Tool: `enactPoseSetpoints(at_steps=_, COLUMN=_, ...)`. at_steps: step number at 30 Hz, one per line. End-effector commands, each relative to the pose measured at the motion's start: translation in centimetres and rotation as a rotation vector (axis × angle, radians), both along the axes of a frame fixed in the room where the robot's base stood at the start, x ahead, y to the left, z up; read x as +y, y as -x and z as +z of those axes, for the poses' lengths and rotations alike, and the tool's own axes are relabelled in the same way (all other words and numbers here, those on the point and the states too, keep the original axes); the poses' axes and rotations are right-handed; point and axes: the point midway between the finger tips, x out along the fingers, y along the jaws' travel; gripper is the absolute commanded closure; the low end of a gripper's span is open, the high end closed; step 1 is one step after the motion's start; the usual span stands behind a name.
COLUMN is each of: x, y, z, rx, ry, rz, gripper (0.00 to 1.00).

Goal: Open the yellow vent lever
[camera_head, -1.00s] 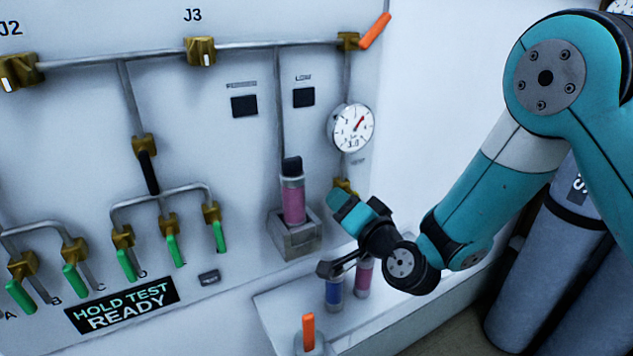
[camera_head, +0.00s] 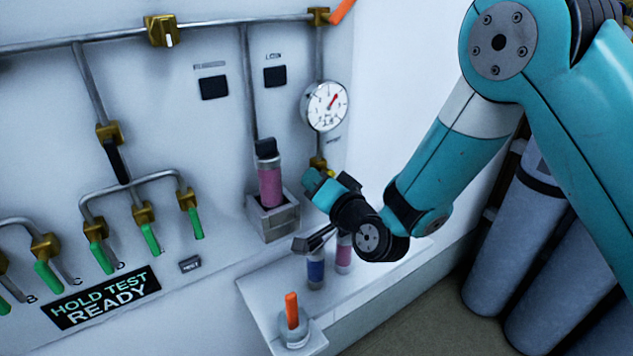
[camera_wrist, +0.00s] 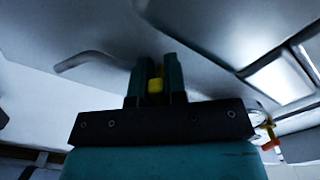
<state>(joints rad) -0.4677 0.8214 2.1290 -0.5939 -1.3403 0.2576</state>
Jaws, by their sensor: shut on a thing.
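A small yellow piece (camera_wrist: 155,85), which I take for the vent lever, sits between the two dark teal fingers of my gripper (camera_wrist: 155,76) in the wrist view. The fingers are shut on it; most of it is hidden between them. In the head view my gripper (camera_head: 318,187) is at the panel, just below a brass fitting (camera_head: 318,164) under the round gauge (camera_head: 325,105).
A pink cartridge (camera_head: 270,186) stands in a grey holder left of my gripper. A blue vial (camera_head: 315,270), a pink vial (camera_head: 343,255) and an orange-handled piece (camera_head: 292,311) stand on the white ledge (camera_head: 262,292) below. Grey cylinders (camera_head: 510,240) stand at right.

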Motion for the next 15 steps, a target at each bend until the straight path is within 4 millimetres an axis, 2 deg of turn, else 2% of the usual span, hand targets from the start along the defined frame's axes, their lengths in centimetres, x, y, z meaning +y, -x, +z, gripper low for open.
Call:
enactPoseSetpoints(at_steps=8, x=-0.39, y=-0.27, z=-0.38, rx=-0.091, ry=0.123, rz=-0.004, gripper=1.0)
enactPoseSetpoints(at_steps=15, x=-0.83, y=-0.55, z=-0.88, rx=-0.212, ry=0.299, rz=-0.005, gripper=1.0)
